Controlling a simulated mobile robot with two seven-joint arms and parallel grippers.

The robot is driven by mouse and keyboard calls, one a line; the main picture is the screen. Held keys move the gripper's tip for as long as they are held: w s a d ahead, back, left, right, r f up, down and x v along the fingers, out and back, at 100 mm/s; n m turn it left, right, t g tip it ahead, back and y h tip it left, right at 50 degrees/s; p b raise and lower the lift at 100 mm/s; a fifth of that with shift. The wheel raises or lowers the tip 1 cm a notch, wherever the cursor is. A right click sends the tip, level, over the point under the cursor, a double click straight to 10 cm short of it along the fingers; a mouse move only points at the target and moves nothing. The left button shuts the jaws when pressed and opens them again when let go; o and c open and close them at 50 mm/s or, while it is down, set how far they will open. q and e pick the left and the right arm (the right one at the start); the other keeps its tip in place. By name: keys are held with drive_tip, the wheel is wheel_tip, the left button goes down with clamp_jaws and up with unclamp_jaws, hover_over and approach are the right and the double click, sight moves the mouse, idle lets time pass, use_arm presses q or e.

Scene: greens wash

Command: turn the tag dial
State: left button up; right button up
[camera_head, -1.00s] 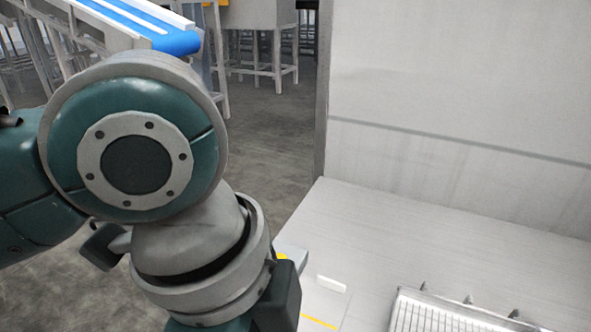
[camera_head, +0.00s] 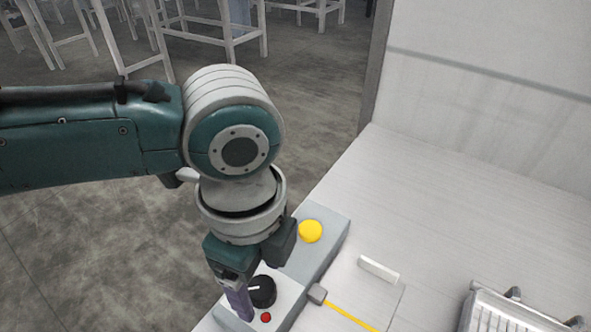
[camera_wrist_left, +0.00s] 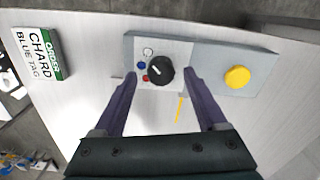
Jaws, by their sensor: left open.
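The tag dial is a round black knob (camera_head: 261,290) with a white pointer line on a light grey control box (camera_head: 284,300). In the left wrist view the dial (camera_wrist_left: 160,70) has white, blue and red dots along its left side, and its pointer is directed up and to the left. My left gripper (camera_wrist_left: 158,84) is open, with one finger on each side of the dial and apart from it. In the head view the gripper (camera_head: 244,300) hangs pointing down over the box. My right gripper is not in view.
A yellow button (camera_head: 310,231) sits on the grey box beside the dial's box. A card reading "ORDER CHARD BLUE TAG" (camera_wrist_left: 40,54) stands at the left in the wrist view. A white bar (camera_head: 379,269), a yellow strip (camera_head: 348,314) and a metal tray (camera_head: 500,314) lie to the right.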

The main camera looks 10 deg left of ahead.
use_arm(q)
drive_tip(key=shift+f, duration=0.45)
drive_tip(key=shift+c, duration=0.3)
clamp_jaws()
